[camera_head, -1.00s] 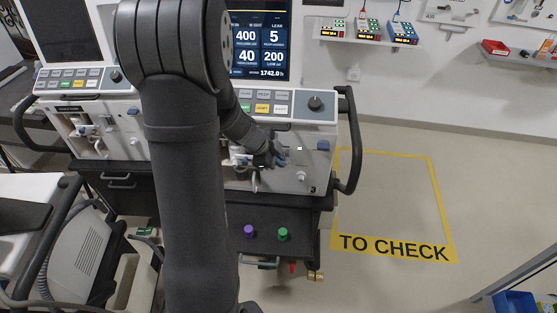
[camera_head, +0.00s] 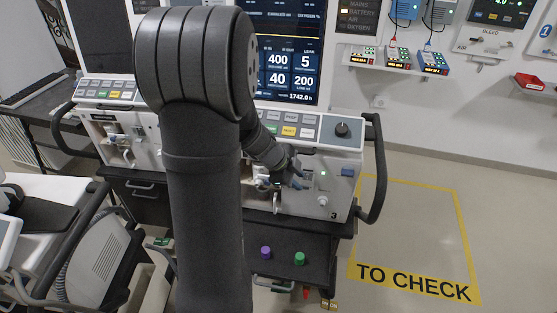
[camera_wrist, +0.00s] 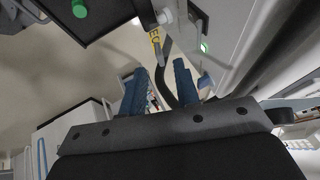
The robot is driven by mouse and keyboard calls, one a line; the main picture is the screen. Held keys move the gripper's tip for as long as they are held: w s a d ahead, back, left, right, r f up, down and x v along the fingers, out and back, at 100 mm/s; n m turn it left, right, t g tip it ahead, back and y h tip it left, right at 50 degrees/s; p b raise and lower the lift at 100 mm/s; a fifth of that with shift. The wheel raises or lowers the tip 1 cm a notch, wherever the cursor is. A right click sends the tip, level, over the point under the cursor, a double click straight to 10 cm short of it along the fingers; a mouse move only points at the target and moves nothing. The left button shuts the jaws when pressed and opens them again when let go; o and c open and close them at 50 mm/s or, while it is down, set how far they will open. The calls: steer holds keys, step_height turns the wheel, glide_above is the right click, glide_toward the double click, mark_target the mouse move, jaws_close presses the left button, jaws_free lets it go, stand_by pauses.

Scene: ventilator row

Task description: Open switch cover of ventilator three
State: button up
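Ventilator three (camera_head: 345,195), with a small 3 low on its front, stands in the middle of the head view, partly behind my arm. A small green light (camera_head: 323,173) shows on its front; it also shows in the wrist view (camera_wrist: 204,47). A small pale part (camera_wrist: 205,80) below that light may be the switch cover; I cannot tell if it is open or closed. My gripper (camera_head: 297,179) is just left of the light, close to the front panel. In the wrist view its two blue fingers (camera_wrist: 158,86) are apart with nothing clearly between them.
A black side handle (camera_head: 377,170) curves out at the ventilator's right. Purple (camera_head: 265,253) and green knobs (camera_head: 299,258) sit below. A second ventilator (camera_head: 115,125) stands left. The yellow TO CHECK floor area (camera_head: 412,283) is empty.

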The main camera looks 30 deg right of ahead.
steer(key=v, duration=1.4)
steer(key=shift+o, duration=0.4)
steer(key=o, duration=0.3)
steer(key=shift+w+d+r, duration=0.1)
steer(key=shift+d, duration=0.05)
steer(key=w+d+r+n+t+h, duration=0.4)
steer(key=w+d+r+n+t, duration=0.3)
steer(key=d+r+n+t, duration=0.25)
steer(key=n+g+y, duration=0.6)
steer(key=n+y, duration=0.2)
steer(key=n, duration=0.2)
glide_toward(305, 185)
steer(key=shift+m+t, duration=0.25)
steer(key=x, duration=0.8)
steer(key=shift+s+d+f, duration=0.1)
steer(key=shift+s+f, duration=0.05)
steer(key=shift+f, duration=0.2)
